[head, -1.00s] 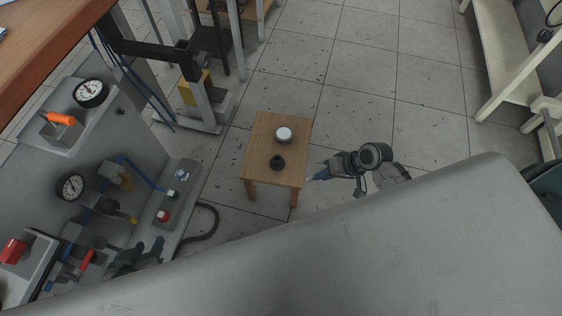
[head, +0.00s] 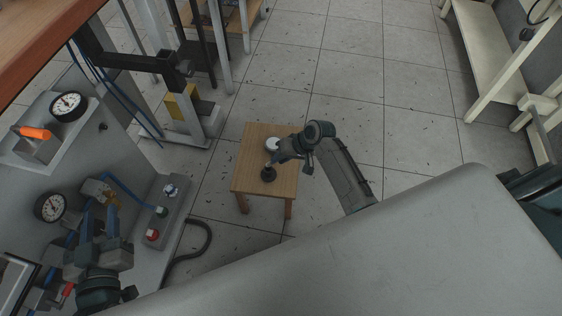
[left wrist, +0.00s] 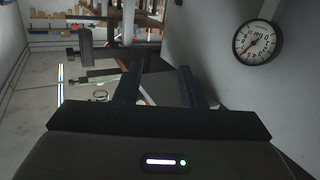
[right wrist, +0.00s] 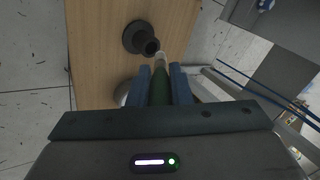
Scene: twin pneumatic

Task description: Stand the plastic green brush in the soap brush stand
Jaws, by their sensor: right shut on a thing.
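The plastic green brush (right wrist: 160,88) is between the blue fingers of my right gripper (right wrist: 162,88), which is shut on it. Its pale end points away from the gripper, toward the soap brush stand (right wrist: 141,37). The stand is black, with a round base and a short tube, and it stands on a small wooden table. The pale end appears near the tube's mouth; I cannot tell if they touch. In the head view the stand (head: 268,174) is just below my right gripper (head: 275,161). My left gripper (head: 100,222) is open and empty beside the grey panel; its fingers show in the left wrist view (left wrist: 160,88).
A white-topped round object (head: 272,144) sits on the wooden table (head: 250,160), partly hidden by my right gripper. A grey panel with gauges (head: 68,106) and knobs is at the left. A black hose (head: 207,240) lies on the floor.

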